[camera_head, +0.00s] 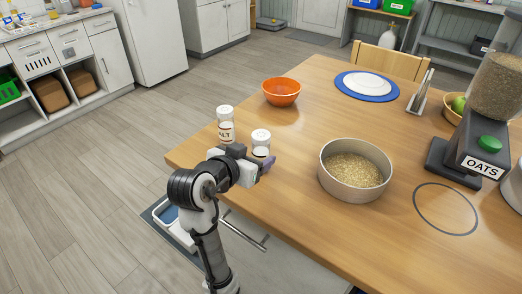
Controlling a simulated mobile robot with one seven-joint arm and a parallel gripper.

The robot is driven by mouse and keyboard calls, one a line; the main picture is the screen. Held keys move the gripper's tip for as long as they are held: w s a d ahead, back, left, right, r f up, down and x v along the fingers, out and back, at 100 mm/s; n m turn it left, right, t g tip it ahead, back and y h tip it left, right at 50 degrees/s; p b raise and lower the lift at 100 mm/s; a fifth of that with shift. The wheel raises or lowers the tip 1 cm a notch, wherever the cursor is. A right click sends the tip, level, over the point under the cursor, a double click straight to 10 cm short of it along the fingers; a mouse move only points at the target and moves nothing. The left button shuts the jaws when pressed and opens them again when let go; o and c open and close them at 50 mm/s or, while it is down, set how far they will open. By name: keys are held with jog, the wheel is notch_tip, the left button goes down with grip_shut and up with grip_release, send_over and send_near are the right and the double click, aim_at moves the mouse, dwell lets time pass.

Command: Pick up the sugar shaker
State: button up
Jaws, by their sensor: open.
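Two white shakers with perforated-looking tops stand at the near left corner of the table. My gripper (257,166) is open, low at the near side of the second shaker. I cannot tell whether the fingers are around the shaker or only in front of it.
A round pan of grain (327,173) stands right of the shakers. An orange bowl (282,100) is behind them. An oats dispenser (480,150), a blue-rimmed plate (344,84) and a fruit basket (450,115) stand farther right. The table's left edge is close to my arm.

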aim_at(256, 153)
jog(key=p+x, duration=0.1)
jog(key=x, duration=0.4)
jog(key=shift+a+f, duration=0.1)
jog(key=shift+f, duration=0.05)
jog(key=c, duration=1.1)
jog(key=shift+c, duration=0.3)
